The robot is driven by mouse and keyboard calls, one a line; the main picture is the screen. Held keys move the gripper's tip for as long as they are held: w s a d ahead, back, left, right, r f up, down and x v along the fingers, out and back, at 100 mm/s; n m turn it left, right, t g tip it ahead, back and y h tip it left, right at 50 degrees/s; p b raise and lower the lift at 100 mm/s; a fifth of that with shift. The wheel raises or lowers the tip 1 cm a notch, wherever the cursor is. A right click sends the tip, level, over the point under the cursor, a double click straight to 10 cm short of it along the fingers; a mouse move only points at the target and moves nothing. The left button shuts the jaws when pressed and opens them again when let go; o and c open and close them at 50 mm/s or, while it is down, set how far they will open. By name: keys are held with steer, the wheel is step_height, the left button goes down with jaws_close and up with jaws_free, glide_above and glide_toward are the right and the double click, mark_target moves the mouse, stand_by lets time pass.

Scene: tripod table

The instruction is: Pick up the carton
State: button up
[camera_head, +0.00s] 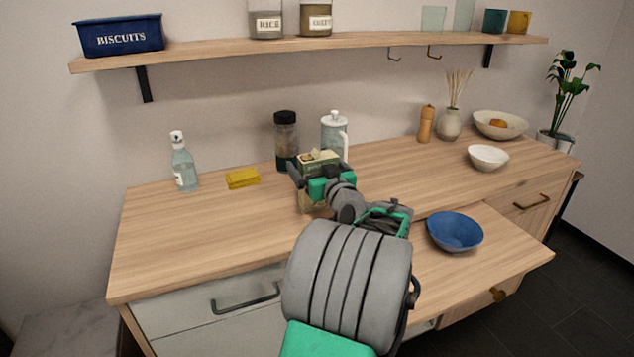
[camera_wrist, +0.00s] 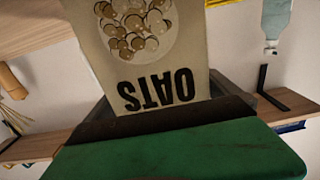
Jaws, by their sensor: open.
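The carton is a beige box marked OATS, and its top (camera_head: 318,157) shows in the head view on the counter, in front of a white-lidded jug. In the wrist view the carton (camera_wrist: 145,62) fills the upper middle, with its lettering upside down. My gripper (camera_head: 316,176) is at the carton, its jaws open with the carton close in front of the palm and seemingly between the fingers. My gripper hides much of the carton in the head view. I cannot tell whether the fingers touch it.
A dark-lidded jar (camera_head: 286,142) and the jug (camera_head: 335,136) stand close behind the carton. A yellow cloth (camera_head: 242,178) and a clear bottle (camera_head: 183,165) are to the left. A blue bowl (camera_head: 455,232) sits at right front. A shelf (camera_head: 360,41) runs above.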

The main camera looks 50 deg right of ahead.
steer(key=shift+w, duration=0.25)
steer(key=shift+c, duration=0.2)
steer(key=c, duration=1.5)
